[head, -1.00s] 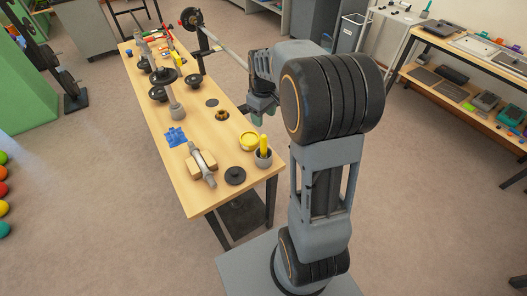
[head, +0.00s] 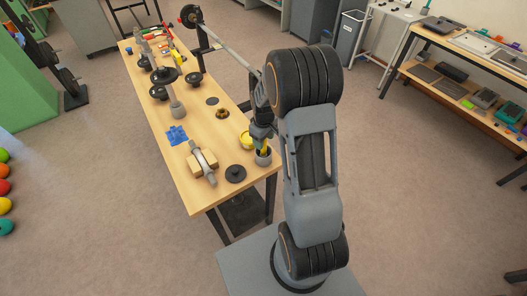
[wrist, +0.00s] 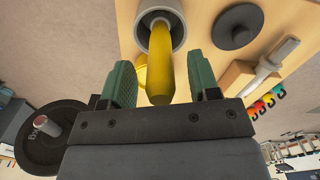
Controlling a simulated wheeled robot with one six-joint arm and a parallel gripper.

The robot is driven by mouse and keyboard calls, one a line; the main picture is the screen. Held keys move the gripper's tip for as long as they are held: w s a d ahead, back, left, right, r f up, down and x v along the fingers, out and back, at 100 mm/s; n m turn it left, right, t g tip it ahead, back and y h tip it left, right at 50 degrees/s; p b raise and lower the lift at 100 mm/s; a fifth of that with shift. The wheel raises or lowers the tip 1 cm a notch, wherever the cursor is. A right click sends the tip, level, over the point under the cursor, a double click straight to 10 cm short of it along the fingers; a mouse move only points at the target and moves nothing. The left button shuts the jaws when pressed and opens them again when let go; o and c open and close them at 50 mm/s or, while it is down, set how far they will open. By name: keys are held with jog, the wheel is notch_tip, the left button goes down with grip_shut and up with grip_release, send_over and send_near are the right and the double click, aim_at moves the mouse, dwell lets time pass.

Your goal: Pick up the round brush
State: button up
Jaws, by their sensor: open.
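The round brush appears to be the yellow-handled tool (wrist: 160,72) standing in a grey cup (wrist: 177,32); its bristle end is hidden inside. The grey cup (head: 263,159) is near the front right corner of the wooden table (head: 215,150) in the head view. My gripper (wrist: 163,80) is open, with its green fingers on either side of the yellow handle and a gap visible at both sides. In the head view my gripper (head: 262,136) is just above the cup and covers most of the handle.
A yellow round dish (head: 245,139) lies close beside the cup, partly behind my gripper. A black disc (head: 235,174) and a grey roller on wooden blocks (head: 203,165) are to the left. A blue piece (head: 177,135) lies farther left. Several weights and tools stand toward the far end.

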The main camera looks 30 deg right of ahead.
jog(key=shift+f, duration=0.55)
jog(key=shift+c, duration=0.3)
grip_shut()
